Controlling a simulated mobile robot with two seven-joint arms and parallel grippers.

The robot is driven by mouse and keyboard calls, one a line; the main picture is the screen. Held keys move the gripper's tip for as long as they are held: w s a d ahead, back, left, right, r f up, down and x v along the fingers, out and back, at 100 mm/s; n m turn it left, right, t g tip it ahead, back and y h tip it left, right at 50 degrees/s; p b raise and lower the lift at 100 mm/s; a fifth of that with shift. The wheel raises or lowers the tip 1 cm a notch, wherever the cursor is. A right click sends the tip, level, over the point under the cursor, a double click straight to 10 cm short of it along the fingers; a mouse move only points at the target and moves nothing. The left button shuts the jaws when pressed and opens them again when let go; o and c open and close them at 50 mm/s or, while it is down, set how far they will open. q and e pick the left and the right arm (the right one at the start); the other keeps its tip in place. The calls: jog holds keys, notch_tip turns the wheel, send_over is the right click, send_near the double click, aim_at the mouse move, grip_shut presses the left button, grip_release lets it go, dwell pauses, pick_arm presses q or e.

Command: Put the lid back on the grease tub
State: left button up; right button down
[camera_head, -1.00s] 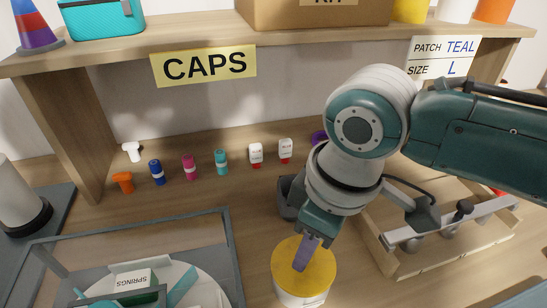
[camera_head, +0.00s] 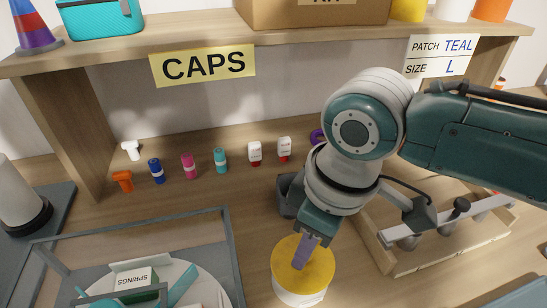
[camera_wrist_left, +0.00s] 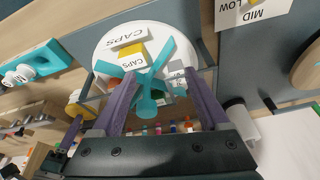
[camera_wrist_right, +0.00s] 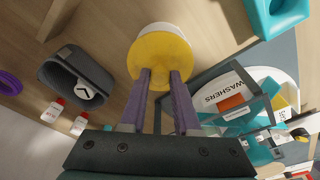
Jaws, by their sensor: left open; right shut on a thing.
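The grease tub is a short white tub (camera_head: 300,297) near the bottom middle of the head view. Its yellow lid (camera_head: 318,262) sits over the top, roughly level; I cannot tell whether it is fully seated. My right gripper (camera_head: 300,262) points down onto the middle of the lid, its purple fingers shut on it. The right wrist view shows both fingertips at the lid (camera_wrist_right: 158,58), with the white tub (camera_wrist_right: 166,29) behind; the exact grip spot is hidden. My left gripper (camera_wrist_left: 160,80) is open and empty in its own wrist view, with a turntable beyond.
A dark grey bin (camera_head: 288,195) stands just behind the tub. A wooden tray (camera_head: 400,262) lies to its right. A grey frame (camera_head: 233,260) with a white turntable (camera_head: 207,290) is to the left.

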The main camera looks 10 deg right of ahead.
jog(key=shift+c, duration=0.4)
grip_release()
dwell(0.4)
notch_tip(320, 180, up, 7)
jog(key=p, duration=0.8)
dwell(0.3)
